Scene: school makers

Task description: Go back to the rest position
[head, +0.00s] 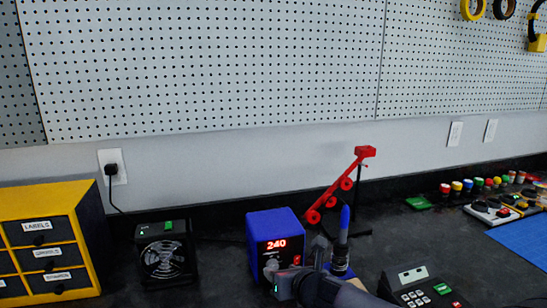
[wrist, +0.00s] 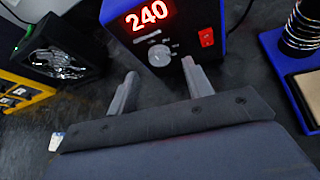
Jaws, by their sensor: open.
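My gripper (wrist: 160,88) is open and empty in the wrist view, its two grey fingers apart. The fingers point toward the front of the blue soldering station (wrist: 170,28), which shows 240 in red. A dial and a red switch are on its front panel. In the head view the station (head: 272,240) stands on the dark bench, and my arm and gripper (head: 300,262) are low in front of it, partly covering its right side. The exact gap between fingers and station is hard to tell.
A black fan (head: 165,256) and a yellow drawer cabinet (head: 50,240) stand left. A blue-handled iron in its stand (head: 343,238) and a red-armed device (head: 340,187) are close right. A keypad device (head: 420,288) sits front right. The bench is bare between fan and station.

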